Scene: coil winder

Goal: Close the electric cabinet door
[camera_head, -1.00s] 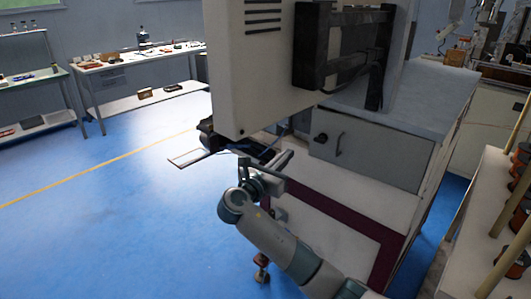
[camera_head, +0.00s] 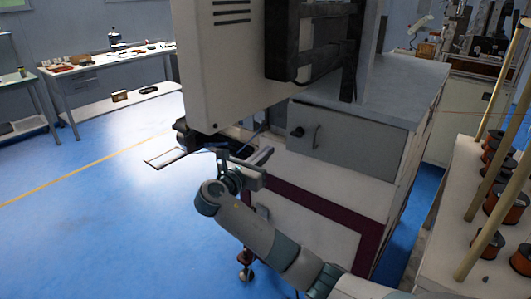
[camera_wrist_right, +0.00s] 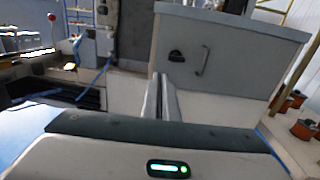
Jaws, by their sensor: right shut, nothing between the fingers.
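The electric cabinet is most likely the grey box, whose front door (camera_head: 345,139) has a black knob and a bar handle (camera_head: 317,137). The same door (camera_wrist_right: 230,55) fills the upper right of the wrist view, and it looks flush or nearly so; I cannot tell whether it is fully closed. My right gripper (camera_head: 265,154) is in front of the cabinet's lower left, apart from the handle. In the wrist view its two fingers (camera_wrist_right: 163,90) are together and empty, below and left of the handle (camera_wrist_right: 202,61). My left gripper is not in view.
A large white vented panel (camera_head: 225,75) with a dark bracket (camera_head: 315,45) hangs above my right gripper. Spools on rods (camera_head: 492,205) stand on the right. A workbench (camera_head: 110,62) is at the back left. Blue floor (camera_head: 100,220) is open on the left.

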